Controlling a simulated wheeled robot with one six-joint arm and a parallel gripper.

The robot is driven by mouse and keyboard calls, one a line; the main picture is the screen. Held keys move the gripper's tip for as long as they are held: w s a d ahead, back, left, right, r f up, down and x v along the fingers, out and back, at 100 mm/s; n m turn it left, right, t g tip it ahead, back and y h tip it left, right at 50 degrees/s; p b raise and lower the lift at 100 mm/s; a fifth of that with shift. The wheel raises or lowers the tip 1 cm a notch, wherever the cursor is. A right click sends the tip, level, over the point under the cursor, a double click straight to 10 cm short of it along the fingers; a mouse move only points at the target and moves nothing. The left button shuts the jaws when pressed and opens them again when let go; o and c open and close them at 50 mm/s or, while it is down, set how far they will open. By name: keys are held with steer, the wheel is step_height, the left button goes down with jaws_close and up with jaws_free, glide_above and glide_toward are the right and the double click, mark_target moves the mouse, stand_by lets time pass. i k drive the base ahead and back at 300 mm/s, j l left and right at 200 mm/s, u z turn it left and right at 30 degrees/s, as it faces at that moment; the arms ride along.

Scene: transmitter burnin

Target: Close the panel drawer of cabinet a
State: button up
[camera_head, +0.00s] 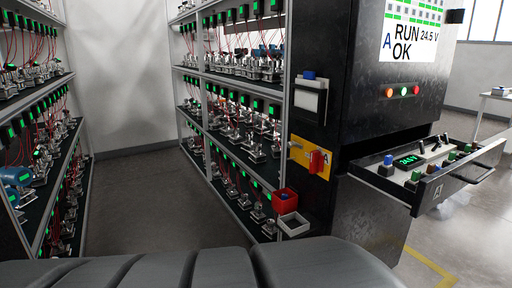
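The black cabinet marked A (359,132) stands right of centre, with a white sign reading "RUN OK 24.5 V" at its top. Its panel drawer (455,181) is pulled out to the right and stands open. The drawer has a bar handle (482,174) on its front and an "A" label. Inside the drawer are a green display (408,161), coloured buttons and switches. My gripper is not in view. A dark, segmented part, probably of my own arm, fills the bottom edge, below and left of the drawer.
Racks of devices (232,117) stand left of the cabinet, and another rack (37,145) lines the far left, with an aisle between them. The floor beyond the drawer looks clear.

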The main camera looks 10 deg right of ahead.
mark_target(431, 190)
steer(key=z, duration=1.8)
